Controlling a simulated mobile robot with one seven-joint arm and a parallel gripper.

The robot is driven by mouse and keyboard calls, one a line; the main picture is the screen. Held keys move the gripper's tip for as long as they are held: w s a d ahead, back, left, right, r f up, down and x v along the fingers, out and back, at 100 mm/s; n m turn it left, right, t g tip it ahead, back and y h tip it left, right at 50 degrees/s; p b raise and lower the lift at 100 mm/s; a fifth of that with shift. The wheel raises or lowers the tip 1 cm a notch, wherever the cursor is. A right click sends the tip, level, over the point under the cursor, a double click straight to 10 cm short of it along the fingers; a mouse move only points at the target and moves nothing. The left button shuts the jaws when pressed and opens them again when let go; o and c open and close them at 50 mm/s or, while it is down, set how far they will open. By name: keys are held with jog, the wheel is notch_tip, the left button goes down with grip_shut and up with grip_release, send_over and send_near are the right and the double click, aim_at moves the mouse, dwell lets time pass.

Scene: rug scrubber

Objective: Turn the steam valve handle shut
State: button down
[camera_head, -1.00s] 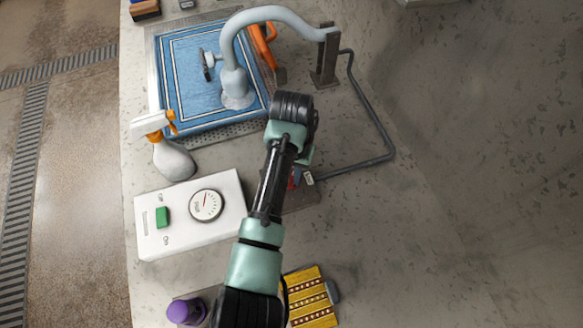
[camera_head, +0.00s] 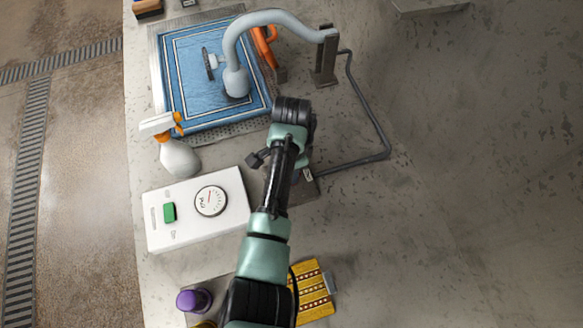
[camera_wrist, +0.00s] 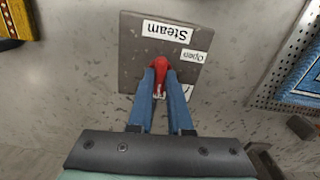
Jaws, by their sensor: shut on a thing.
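In the wrist view, the red steam valve handle (camera_wrist: 160,63) stands on a dark grey plate (camera_wrist: 134,62) with upside-down labels "Steam" and "Open". A further label by the fingers is partly covered. My gripper (camera_wrist: 161,78) has its two blue fingers closed on the handle, one on each side. The red end shows beyond the fingertips. In the head view my arm hides the handle and gripper, and only the right part of the plate (camera_head: 306,190) shows, with a dark pipe (camera_head: 350,166) running from it.
A white control box (camera_head: 180,225) with a green switch and a dial stands left of my arm. A spray bottle (camera_head: 180,158) and a blue rug (camera_head: 190,95) under a curved arm (camera_head: 265,18) lie beyond. A yellow patterned piece (camera_head: 314,290) and purple-capped bottle (camera_head: 195,300) are nearer.

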jog(key=shift+m, duration=0.6)
jog(key=c, duration=0.8)
grip_release()
jog(key=shift+c, duration=0.2)
notch_tip(320, 180, up, 13)
